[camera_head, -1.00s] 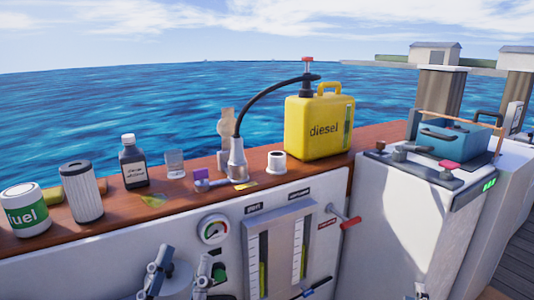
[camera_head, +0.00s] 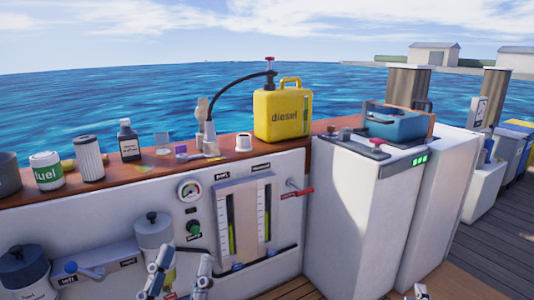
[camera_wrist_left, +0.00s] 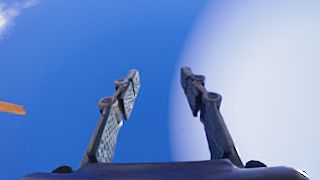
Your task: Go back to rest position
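My left gripper (camera_head: 184,256) is at the bottom of the head view, in front of the white engine cabinet. Its two dark fingers stand apart with nothing between them, which also shows in the left wrist view (camera_wrist_left: 160,76).
A yellow diesel can (camera_head: 283,113) with a black hose stands on the wooden ledge. A fuel tin (camera_head: 47,172), a filter (camera_head: 89,159) and a dark bottle (camera_head: 129,142) stand at left. A blue toolbox (camera_head: 395,123) is on the right cabinet. Wooden deck is clear at lower right.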

